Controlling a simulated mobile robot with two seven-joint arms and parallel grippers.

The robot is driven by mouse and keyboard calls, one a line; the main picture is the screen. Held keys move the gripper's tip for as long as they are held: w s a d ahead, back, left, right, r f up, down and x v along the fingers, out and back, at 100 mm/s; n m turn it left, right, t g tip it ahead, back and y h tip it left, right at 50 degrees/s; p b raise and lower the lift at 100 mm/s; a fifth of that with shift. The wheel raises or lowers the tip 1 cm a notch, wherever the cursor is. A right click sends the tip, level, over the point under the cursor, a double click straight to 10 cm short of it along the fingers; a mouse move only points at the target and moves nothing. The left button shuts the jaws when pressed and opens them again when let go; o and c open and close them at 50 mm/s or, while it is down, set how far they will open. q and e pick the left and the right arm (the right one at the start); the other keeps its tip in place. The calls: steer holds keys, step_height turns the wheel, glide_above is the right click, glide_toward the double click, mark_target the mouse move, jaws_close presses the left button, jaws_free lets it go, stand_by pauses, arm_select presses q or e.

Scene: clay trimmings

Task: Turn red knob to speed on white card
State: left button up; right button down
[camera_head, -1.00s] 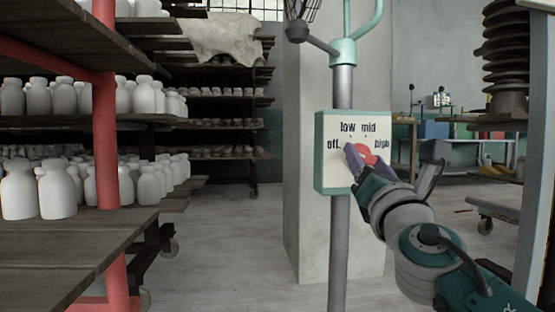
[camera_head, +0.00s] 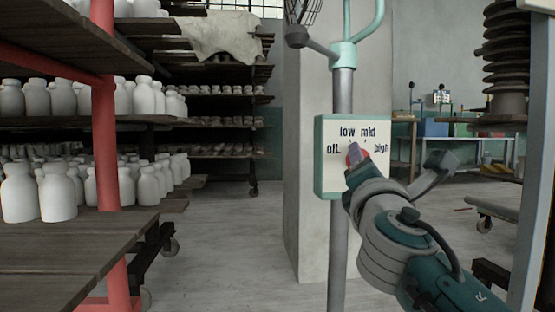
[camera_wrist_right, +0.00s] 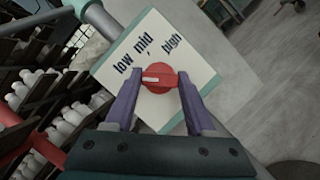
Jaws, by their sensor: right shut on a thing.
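The red knob (camera_wrist_right: 158,78) sits on a cream control panel (camera_head: 328,178) with a green rim, marked off, low, mid and high. My right gripper (camera_wrist_right: 158,82) is shut on the knob, one purple finger on each side. In the wrist view, the knob's white mark points toward "low"; "off" is hidden there. In the head view my right gripper (camera_head: 354,160) covers most of the knob. A small white card-like thing (camera_head: 441,98) shows far back; its marks are too small to read. My left gripper is not in view.
The panel is on a grey post (camera_head: 338,240) before a pale pillar (camera_head: 304,230). Shelves with several white bottles (camera_head: 58,192) and a red upright (camera_head: 104,150) stand at left. The floor between is clear. A stack of dark discs (camera_head: 506,60) stands at right.

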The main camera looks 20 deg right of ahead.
steer(key=shift+m+g+p, duration=0.55)
steer(key=shift+m+g, duration=0.15)
steer(key=shift+m, duration=1)
steer(key=shift+c, duration=1.2)
jaws_free()
steer(key=shift+a, duration=0.1)
steer(key=p+v, duration=0.2)
steer(key=v, duration=0.8)
steer(key=shift+w, duration=0.1)
